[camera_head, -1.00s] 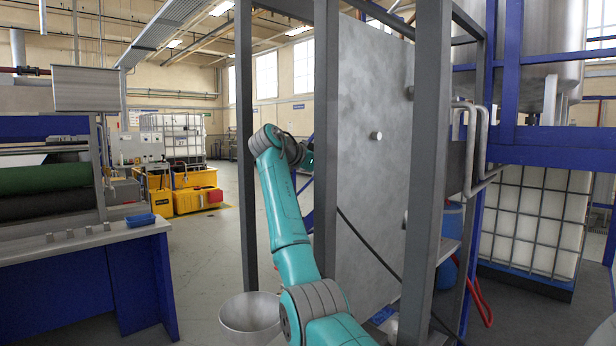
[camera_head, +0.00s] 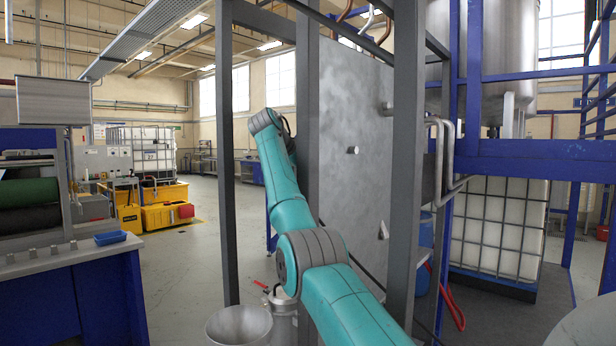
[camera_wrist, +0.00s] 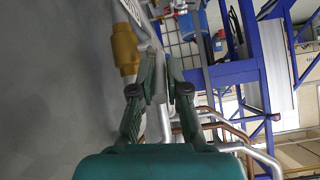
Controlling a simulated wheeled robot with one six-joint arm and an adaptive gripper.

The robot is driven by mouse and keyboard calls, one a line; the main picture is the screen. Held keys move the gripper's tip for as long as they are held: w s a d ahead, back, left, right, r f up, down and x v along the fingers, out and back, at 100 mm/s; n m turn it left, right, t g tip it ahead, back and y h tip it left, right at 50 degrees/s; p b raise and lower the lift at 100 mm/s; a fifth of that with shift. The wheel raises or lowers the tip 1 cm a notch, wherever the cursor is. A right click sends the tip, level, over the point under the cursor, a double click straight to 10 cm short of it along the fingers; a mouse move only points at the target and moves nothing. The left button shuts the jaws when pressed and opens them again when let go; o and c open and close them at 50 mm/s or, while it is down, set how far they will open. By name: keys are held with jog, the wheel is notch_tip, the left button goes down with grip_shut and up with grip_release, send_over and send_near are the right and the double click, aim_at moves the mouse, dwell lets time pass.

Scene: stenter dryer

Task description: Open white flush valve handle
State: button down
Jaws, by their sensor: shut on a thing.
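In the wrist view my gripper (camera_wrist: 163,72) has its two dark green fingers closed around a pale, narrow lever, which I take for the white flush valve handle (camera_wrist: 159,88). The fingers hide part of the handle. A brass valve body (camera_wrist: 125,48) sits just left of the fingertips, by a pale pipe. In the head view my teal arm reaches up to the grey frame, and its end goes out of sight behind a post. The gripper, handle and valve are hidden there.
Grey frame posts (camera_head: 405,170) and a large metal panel (camera_head: 350,140) stand close beside my arm. A steel bowl (camera_head: 238,328) and a canister with a red handle (camera_head: 283,312) stand below. A blue workbench (camera_head: 75,295) is at left. Open floor lies behind.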

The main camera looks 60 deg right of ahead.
jog(key=c, duration=1.2)
grip_release()
jog(key=shift+o, duration=0.2)
jog(key=v, duration=1.2)
jog(key=shift+w+r, duration=0.1)
